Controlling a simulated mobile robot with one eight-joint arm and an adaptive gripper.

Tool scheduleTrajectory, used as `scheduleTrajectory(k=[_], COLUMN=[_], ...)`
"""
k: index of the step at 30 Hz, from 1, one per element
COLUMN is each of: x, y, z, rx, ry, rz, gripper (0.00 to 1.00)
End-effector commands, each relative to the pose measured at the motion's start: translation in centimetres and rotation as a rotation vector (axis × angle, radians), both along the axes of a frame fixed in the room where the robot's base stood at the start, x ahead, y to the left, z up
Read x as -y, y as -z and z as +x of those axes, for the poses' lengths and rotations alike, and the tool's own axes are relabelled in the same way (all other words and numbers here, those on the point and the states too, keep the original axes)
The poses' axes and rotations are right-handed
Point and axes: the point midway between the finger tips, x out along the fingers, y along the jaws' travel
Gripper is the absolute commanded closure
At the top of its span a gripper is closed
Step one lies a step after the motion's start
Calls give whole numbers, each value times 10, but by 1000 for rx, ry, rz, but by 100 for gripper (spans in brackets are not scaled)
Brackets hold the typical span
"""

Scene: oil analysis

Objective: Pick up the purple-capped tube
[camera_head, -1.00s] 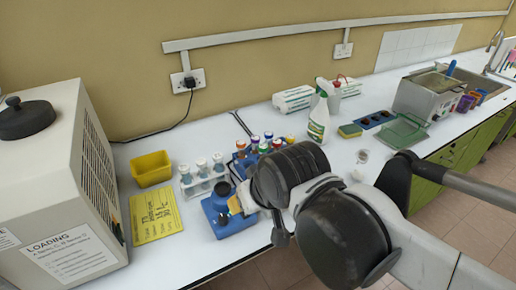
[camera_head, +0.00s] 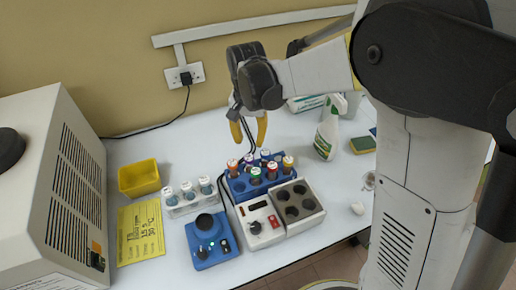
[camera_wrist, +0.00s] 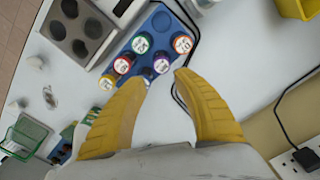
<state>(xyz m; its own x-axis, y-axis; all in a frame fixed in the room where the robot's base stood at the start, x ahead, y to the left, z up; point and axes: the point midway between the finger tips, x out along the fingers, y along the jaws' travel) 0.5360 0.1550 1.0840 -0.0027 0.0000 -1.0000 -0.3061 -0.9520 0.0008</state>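The purple-capped tube (camera_head: 249,158) stands upright in the back row of a blue rack (camera_head: 238,193), among several tubes with other cap colours. In the wrist view my gripper (camera_wrist: 161,78) is open, with nothing between the fingers. The lower part of the purple-capped tube is hidden by the rack and other tubes.
A grey block with dark wells (camera_head: 320,212) and a white device with a red switch (camera_head: 252,235) stand in front of the rack. A small white tube rack (camera_head: 180,208) and a blue device (camera_head: 213,258) are to the left. A spray bottle (camera_head: 326,135) stands to the right.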

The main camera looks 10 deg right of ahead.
Motion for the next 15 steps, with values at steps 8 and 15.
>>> scheduleTrajectory(k=[8,15], x=[0,0], y=[44,63], z=[0,2], rx=[1,1], ry=[0,-1], rz=[1,1], gripper=[64,64])
